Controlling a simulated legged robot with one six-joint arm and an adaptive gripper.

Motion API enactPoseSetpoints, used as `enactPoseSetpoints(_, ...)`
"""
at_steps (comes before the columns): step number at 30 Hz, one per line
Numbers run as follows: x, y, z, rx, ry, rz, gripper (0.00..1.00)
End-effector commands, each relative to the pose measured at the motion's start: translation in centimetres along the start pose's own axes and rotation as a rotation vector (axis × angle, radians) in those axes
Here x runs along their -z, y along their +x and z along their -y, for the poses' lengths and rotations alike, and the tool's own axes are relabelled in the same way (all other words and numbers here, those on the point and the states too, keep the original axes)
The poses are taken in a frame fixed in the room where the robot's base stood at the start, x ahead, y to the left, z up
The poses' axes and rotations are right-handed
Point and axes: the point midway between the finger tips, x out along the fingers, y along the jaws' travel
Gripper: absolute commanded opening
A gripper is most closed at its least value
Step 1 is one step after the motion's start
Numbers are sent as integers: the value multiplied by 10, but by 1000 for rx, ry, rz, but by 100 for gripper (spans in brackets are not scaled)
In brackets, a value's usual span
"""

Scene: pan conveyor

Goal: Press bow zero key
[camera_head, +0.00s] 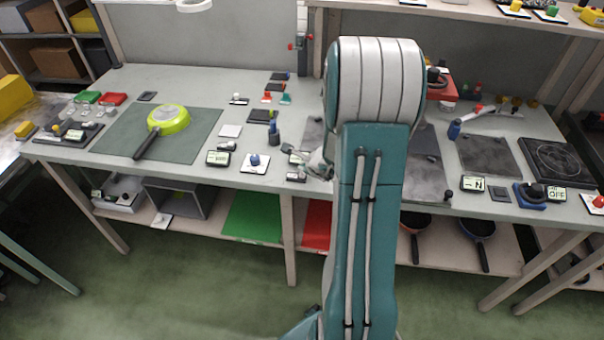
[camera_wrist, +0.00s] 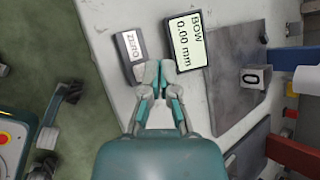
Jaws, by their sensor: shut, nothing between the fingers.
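The bow zero key is a small grey block with a white label (camera_wrist: 132,46) at the table edge in the wrist view. Its lettering is tilted and looks like ZERO. Beside it, to the right, a dark-framed display (camera_wrist: 188,41) reads BOW 0.00 mm. My gripper (camera_wrist: 160,72) is shut and empty, its tips just below the gap between key and display, close to the key's lower right corner. I cannot tell whether the tips touch the key. In the head view my gripper (camera_head: 319,168) is at the table's front edge, partly hidden by my arm.
A dark grey plate (camera_wrist: 238,88) with a tag marked 0 lies right of the display. In the head view a green pan (camera_head: 170,118) rests on a dark green mat (camera_head: 108,135) at left. A blue-knobbed panel (camera_head: 255,162) stands left of my gripper. Pans hang under the table.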

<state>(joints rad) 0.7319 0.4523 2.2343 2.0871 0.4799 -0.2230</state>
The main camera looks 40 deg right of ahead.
Motion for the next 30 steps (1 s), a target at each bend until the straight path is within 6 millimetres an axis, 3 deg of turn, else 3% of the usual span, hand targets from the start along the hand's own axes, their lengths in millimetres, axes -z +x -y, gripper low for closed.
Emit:
enactPoseSetpoints(5,-1,-2,1,0,-1,1,0)
enactPoseSetpoints(21,-24,-32,24,1,-2,0,0)
enactPoseSetpoints(30,-25,-35,25,0,0,0,0)
